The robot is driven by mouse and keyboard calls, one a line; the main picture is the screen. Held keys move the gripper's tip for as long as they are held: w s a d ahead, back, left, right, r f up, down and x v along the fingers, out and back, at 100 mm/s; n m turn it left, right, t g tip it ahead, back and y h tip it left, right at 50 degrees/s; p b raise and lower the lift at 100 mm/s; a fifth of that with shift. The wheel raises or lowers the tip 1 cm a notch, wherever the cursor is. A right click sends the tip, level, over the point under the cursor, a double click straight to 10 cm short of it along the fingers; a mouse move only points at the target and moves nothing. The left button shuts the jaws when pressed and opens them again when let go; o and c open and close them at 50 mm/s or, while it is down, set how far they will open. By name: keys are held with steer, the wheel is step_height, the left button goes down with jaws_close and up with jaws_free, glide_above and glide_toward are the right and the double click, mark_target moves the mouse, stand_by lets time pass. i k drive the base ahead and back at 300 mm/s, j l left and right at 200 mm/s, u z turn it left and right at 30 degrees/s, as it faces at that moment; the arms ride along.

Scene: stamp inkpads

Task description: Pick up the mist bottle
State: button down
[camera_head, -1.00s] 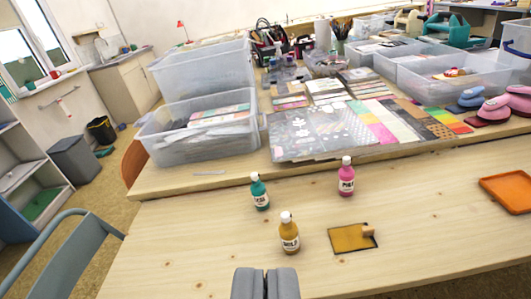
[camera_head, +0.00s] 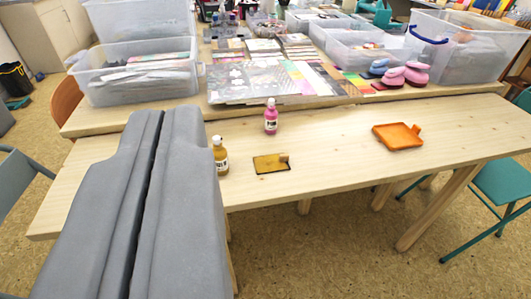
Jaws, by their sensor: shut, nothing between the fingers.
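Two small bottles with white caps stand upright on the near wooden table: a pink bottle (camera_head: 270,117) and a mustard-yellow bottle (camera_head: 220,158). I cannot tell which one the task calls the mist bottle. A teal bottle seen earlier does not show now; my gripper seems to hide it. My gripper (camera_head: 167,112) is shut and empty, two grey fingers side by side filling the left of the view. The mustard bottle appears just right of the fingers, the pink one farther right and back. A flat mustard-yellow pad (camera_head: 270,165) lies right of the mustard bottle.
An orange tray (camera_head: 400,136) lies on the table's right. Patterned paper sheets (camera_head: 245,88), clear plastic bins (camera_head: 135,80) and pink stampers (camera_head: 416,74) stand on the table behind. A teal chair (camera_head: 505,185) is at the right. Bare wood lies between pad and tray.

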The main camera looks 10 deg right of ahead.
mark_target(220, 153)
steer(key=k+j+z, duration=0.25)
steer(key=k+j, duration=0.15)
steer(key=j, duration=0.2)
steer(key=k+j+z, duration=0.25)
steer(key=k+j, duration=0.2)
